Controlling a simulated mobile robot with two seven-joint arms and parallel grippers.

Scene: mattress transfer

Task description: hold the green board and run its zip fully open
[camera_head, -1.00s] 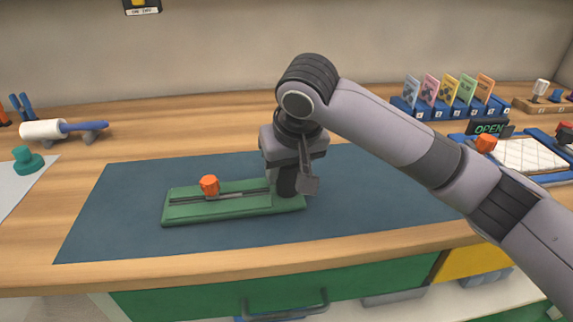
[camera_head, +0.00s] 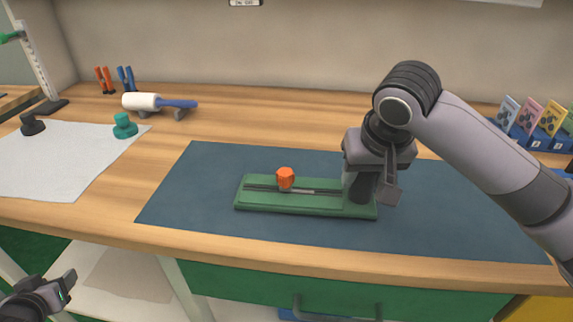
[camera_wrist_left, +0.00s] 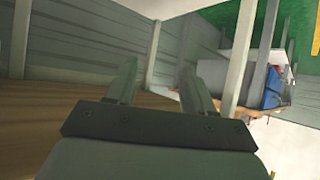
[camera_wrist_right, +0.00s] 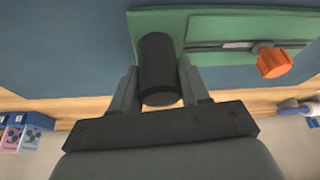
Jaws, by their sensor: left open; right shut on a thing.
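The green board (camera_head: 310,205) lies flat on the dark blue mat, with a slot and zip track along it. An orange zip knob (camera_head: 285,178) stands toward the left part of the track. My right gripper (camera_head: 368,190) is shut on the black post at the board's right end. In the right wrist view, the black post (camera_wrist_right: 157,68) sits between the fingers, and the orange knob (camera_wrist_right: 274,62) is apart to the right. My left gripper (camera_head: 68,285) is at the lower left, below the counter edge, far from the board. In the left wrist view its fingers (camera_wrist_left: 158,85) are apart and empty.
The blue mat (camera_head: 440,215) is clear around the board. A white roller with blue handle (camera_head: 160,103), a teal knob (camera_head: 124,126) and a grey cloth (camera_head: 50,160) lie to the left. A card rack (camera_head: 540,130) stands at right.

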